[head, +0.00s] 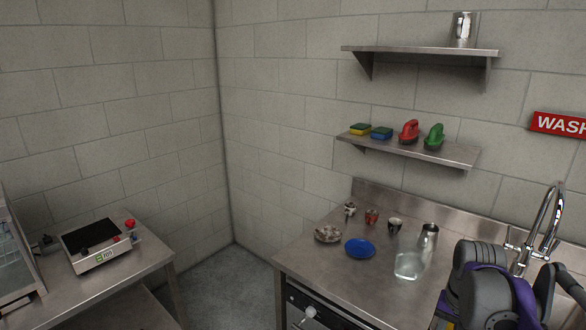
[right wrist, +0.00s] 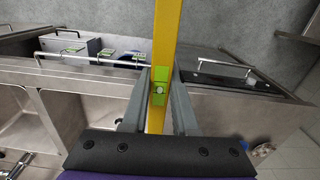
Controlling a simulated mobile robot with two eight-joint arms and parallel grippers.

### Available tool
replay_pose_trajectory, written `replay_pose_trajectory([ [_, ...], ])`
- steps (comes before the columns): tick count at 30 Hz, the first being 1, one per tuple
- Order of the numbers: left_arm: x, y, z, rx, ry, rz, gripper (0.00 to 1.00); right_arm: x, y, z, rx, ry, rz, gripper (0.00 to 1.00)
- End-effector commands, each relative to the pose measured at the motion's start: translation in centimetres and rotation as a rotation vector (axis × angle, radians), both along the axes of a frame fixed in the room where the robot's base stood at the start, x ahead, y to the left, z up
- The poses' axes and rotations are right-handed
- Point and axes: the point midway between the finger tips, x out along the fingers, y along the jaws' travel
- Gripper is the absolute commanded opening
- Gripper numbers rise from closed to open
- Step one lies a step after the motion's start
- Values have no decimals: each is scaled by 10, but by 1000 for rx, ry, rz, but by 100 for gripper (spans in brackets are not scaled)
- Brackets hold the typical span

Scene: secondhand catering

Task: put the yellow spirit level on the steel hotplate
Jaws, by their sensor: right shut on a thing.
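The yellow spirit level (right wrist: 168,28) shows in the right wrist view as a long yellow bar with a green vial section. My right gripper (right wrist: 160,85) is shut on it, a grey finger on each side, and the bar runs off the top edge of that view. A steel-bodied appliance with a black top, which looks like the hotplate (head: 103,258), sits on the steel table at the left of the head view. Its top looks bare. My left gripper is not in view.
The left table (head: 150,255) also holds a glass-sided case at the far left. Floor shows between the two.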

Motion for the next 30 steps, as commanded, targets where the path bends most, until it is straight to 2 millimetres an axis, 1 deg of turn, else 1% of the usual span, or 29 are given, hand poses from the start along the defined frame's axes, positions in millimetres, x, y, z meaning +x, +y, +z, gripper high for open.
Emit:
replay_pose_trajectory([
  [1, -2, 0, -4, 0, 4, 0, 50, 5, 5, -12, 0, 3, 27, 0],
  [5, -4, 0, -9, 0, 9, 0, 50, 20, 16, -40, -1, 4, 99, 0],
  [8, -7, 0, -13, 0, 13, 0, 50, 32, 30, -69, -2, 6, 173, 0],
  [11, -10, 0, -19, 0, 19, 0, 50, 45, 49, -106, -2, 7, 265, 0],
  [13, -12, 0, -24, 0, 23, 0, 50, 54, 66, -136, -1, 7, 342, 0],
  [14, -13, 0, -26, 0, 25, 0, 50, 57, 74, -149, -1, 7, 375, 0],
  [15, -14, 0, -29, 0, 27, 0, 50, 60, 85, -167, -1, 7, 419, 0],
  [18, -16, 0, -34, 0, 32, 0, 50, 65, 109, -204, -2, 5, 517, 0],
  [21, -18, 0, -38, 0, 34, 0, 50, 66, 126, -230, -3, 3, 588, 0],
  [25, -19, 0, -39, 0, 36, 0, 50, 66, 139, -248, -2, 1, 640, 0],
  [30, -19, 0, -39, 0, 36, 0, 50, 66, 143, -253, -3, 0, 656, 0],
])
